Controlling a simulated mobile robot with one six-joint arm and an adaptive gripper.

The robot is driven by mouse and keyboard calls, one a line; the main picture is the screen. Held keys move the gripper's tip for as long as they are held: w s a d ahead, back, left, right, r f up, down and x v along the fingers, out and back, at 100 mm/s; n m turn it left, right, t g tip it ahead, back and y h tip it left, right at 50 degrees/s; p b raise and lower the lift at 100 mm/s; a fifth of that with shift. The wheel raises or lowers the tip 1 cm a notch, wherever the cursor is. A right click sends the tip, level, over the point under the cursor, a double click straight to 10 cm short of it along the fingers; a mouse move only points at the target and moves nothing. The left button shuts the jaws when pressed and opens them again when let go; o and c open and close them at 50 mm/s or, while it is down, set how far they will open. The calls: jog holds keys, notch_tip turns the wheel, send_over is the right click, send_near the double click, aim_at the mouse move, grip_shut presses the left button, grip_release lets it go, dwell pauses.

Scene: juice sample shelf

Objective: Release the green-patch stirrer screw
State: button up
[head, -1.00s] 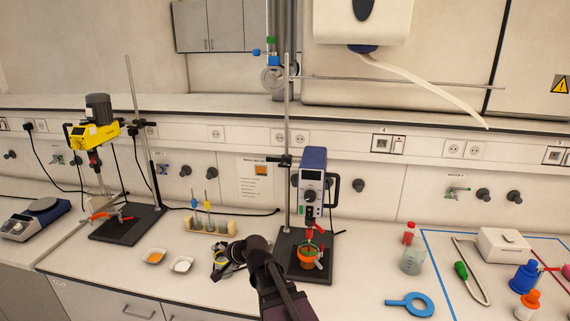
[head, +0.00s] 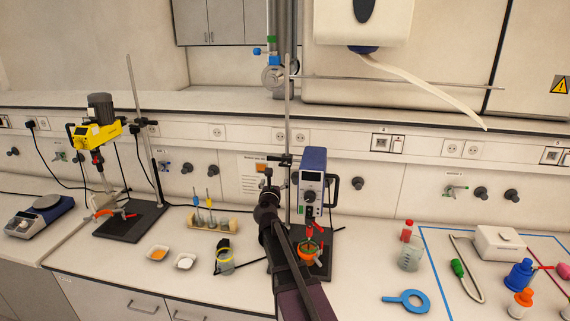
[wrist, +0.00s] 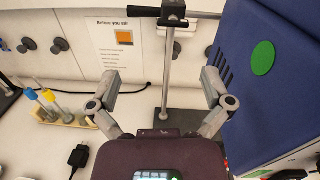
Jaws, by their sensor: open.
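The blue stirrer (head: 312,180) hangs on an upright rod (head: 288,110) at centre. In the wrist view its blue housing (wrist: 245,110) fills the right side and carries a round green patch (wrist: 262,58). A dark clamp (wrist: 173,12) holds it to the rod at the top of that view; a dark bar sticks out left of the clamp. I cannot clearly tell which part is the screw. My gripper (wrist: 160,85) is open and empty, its fingers either side of the rod in the picture, below the clamp. In the head view my gripper (head: 267,180) is just left of the stirrer.
An orange pot (head: 308,255) with red clamp parts stands under the stirrer. A yellow stirrer (head: 95,135) stands at left. A vial rack (head: 213,221), two small dishes (head: 157,254) and a yellow-banded vessel (head: 224,258) are left of my arm. A beaker (head: 410,255) stands right.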

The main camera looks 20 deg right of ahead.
aim_at(284, 165)
jog(key=shift+s+d+f+m+g+h, duration=0.1)
jog(key=shift+d+m+g+h, duration=0.35)
jog(key=shift+d+m, duration=0.3)
jog(key=x, duration=1.3)
jog(key=shift+w+d, duration=0.15)
jog(key=shift+w, duration=0.2)
jog(key=c, duration=1)
